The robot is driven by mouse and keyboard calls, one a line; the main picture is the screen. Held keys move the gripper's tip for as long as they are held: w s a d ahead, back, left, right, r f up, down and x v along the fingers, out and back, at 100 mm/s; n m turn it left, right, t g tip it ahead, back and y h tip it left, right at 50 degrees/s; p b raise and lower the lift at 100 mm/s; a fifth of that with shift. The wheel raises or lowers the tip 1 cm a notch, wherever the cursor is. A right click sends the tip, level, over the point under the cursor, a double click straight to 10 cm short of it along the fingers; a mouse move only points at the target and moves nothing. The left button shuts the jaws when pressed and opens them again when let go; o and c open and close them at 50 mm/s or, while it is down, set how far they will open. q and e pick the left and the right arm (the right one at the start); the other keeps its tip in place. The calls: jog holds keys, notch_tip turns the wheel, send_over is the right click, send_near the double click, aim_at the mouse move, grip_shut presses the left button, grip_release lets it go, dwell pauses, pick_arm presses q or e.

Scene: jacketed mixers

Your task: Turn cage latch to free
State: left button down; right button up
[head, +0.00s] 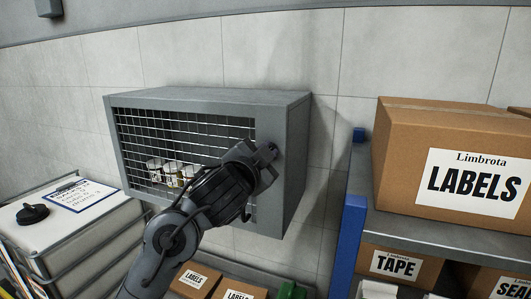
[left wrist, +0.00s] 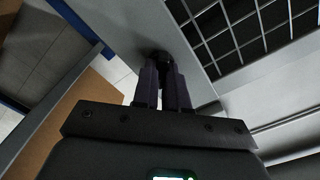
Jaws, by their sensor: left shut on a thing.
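A grey wall cage (head: 210,97) with a wire mesh front (head: 140,130) hangs on the tiled wall. Several small pale containers (head: 165,170) stand behind the mesh. My left gripper (head: 270,152) is at the right edge of the cage front. In the left wrist view, its two fingers (left wrist: 163,80) are closed on a small dark piece, the cage latch (left wrist: 160,57), on the grey frame beside the mesh. The fingers and arm hide most of the latch, so its angle cannot be told. My right gripper is not in view.
A blue-posted shelf (head: 349,240) stands right of the cage and holds a large LABELS box (head: 450,135) and a TAPE box (head: 395,265). A white-topped unit (head: 50,215) with a clipboard (head: 80,194) stands left. More boxes (head: 195,280) lie below.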

pick_arm(q)
jog(key=shift+f+m+b, duration=0.15)
jog(key=shift+m+b, duration=0.8)
jog(key=shift+m, duration=3.35)
jog(key=shift+d, duration=0.1)
jog(key=c, duration=1.2)
grip_release()
jog(key=shift+o, duration=0.2)
jog(key=shift+s, duration=0.1)
jog(key=b+v, duration=0.2)
jog(key=v, duration=0.8)
jog(key=shift+s, duration=0.3)
